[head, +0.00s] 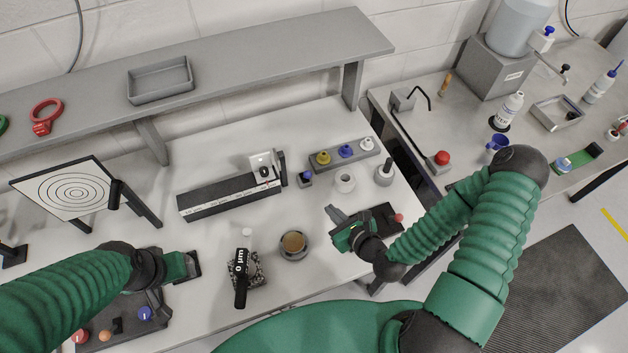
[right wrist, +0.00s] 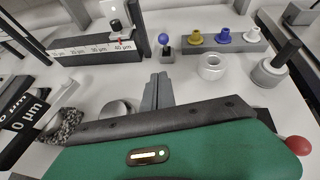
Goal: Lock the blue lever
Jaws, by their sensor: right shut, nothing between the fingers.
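A brown-topped cup (head: 293,243) and a black "0 µm" piece (head: 241,277) are in front.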

